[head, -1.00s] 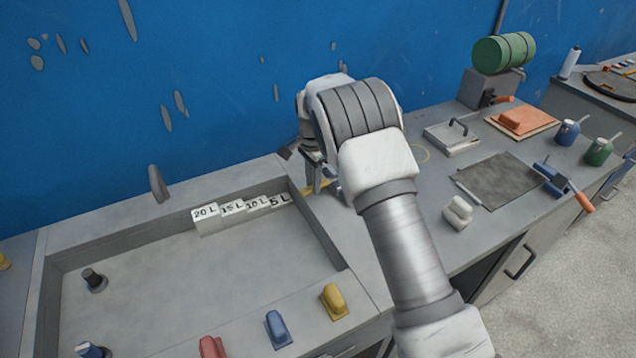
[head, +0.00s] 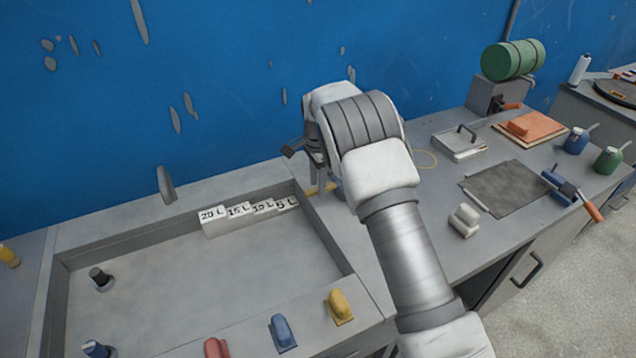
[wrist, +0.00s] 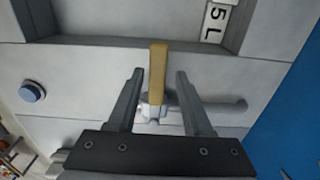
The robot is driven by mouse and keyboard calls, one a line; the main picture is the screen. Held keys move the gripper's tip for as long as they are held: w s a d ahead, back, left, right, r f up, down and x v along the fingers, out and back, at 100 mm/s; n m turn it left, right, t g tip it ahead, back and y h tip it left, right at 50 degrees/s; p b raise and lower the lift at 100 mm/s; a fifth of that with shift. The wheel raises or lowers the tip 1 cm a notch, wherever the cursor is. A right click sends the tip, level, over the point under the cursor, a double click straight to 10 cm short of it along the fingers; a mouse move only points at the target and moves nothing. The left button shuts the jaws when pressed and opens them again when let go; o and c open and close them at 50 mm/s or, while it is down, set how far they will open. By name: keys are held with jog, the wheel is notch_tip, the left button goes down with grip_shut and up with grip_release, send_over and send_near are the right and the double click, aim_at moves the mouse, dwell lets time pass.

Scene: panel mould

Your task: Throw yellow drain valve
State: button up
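The yellow drain valve lever (wrist: 158,72) sits on a pale metal fitting with a grey pipe, on the ledge beside the basin. In the wrist view it points up the picture, between my two fingers. In the head view only a bit of the yellow lever (head: 318,189) shows under my wrist. My gripper (wrist: 159,84) is open, one finger on each side of the lever with a gap on both sides. In the head view my gripper (head: 318,172) is over the basin's right edge, partly hidden by my wrist.
The grey basin (head: 190,280) has stepped white volume blocks (head: 250,214) at its back right. Red, blue and yellow handles (head: 340,306) stand on its front rim. A white block (head: 464,220) and a dark mat (head: 513,186) lie on the right bench. A blue wall stands behind.

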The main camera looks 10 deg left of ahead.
dwell(0.3)
notch_tip(320, 180, up, 17)
jog(key=shift+r+p, duration=0.15)
jog(key=shift+p, duration=0.2)
jog(key=shift+d, duration=0.1)
dwell(0.4)
jog(key=s+d+r+n+t+y, duration=0.1)
jog(key=s+d+r+n+t, duration=0.3)
jog(key=s+d+r, duration=1.1)
jog(key=s+d+f+n, duration=0.1)
jog(key=s+d+n, duration=0.1)
jog(key=s, duration=0.5)
jog(key=s+d+f+n+t, duration=0.1)
jog(key=s+d+f+n, duration=0.1)
jog(key=s, duration=0.5)
jog(key=s+d+f+n+h, duration=0.1)
jog(key=s+d+f+n, duration=0.1)
jog(key=s, duration=0.5)
jog(key=shift+s+d+f+n+t, duration=0.15)
jog(key=shift+d+n, duration=0.2)
jog(key=shift+d, duration=0.35)
jog(key=shift+w+d+f+n+t, duration=0.15)
jog(key=shift+d+n, duration=0.2)
jog(key=shift+d, duration=0.35)
jog(key=shift+s+r, duration=0.1)
